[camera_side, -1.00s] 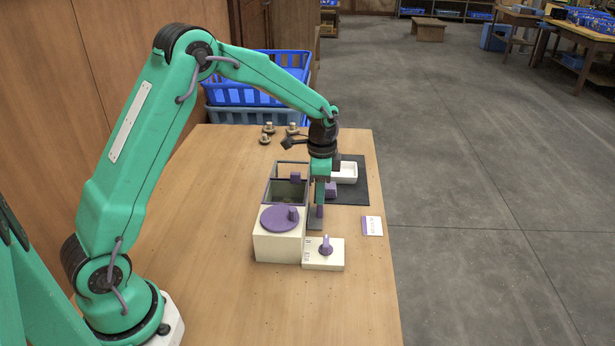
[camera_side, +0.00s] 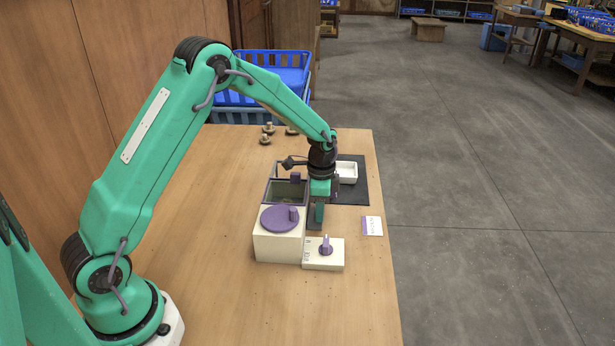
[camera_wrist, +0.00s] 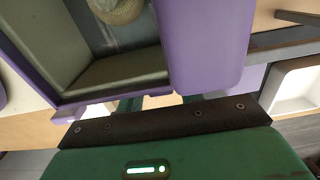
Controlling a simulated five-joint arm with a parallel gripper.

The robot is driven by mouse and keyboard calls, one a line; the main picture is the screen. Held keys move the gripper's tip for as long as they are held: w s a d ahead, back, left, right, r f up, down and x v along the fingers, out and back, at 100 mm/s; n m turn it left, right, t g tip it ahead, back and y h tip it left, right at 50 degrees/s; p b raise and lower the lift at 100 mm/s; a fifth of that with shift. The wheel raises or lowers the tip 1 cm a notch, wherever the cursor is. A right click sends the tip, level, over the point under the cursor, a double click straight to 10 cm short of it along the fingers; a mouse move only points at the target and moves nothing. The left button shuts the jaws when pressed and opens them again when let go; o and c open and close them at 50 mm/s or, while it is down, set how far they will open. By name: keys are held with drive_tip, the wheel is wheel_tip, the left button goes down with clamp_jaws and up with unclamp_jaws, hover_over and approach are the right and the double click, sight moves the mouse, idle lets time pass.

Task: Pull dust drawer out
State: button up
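The cream machine (camera_side: 279,243) has a purple round disc (camera_side: 277,220) on top and an open dark bin (camera_side: 284,191) behind it. My gripper (camera_side: 316,224) points down close to the machine's right side, over a grey strip there. I cannot pick out the dust drawer for sure; my gripper covers that spot. In the wrist view, the bin's olive inside (camera_wrist: 112,75) shows a round pale object (camera_wrist: 117,8). A large purple part (camera_wrist: 205,45) lies beside it. My green fingers are partly hidden below these, so I cannot tell whether they hold anything.
A cream control box (camera_side: 323,259) with a purple knob stands right in front of the machine. A white tray (camera_side: 347,172) sits on a dark mat (camera_side: 349,191) behind my gripper. A small card (camera_side: 372,226) lies right.

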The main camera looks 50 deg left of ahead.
sight(349, 218)
drive_tip(key=shift+c, duration=0.5)
drive_tip(key=c, duration=0.5)
drive_tip(key=shift+o, duration=0.2)
drive_tip(key=shift+d, duration=0.1)
drive_tip(key=shift+w+d, duration=2.6)
drive_tip(key=shift+w, duration=0.1)
drive_tip(key=o, duration=0.8)
drive_tip(key=shift+c, duration=0.2)
drive_tip(key=shift+r, duration=0.1)
drive_tip(key=shift+r, duration=2.15)
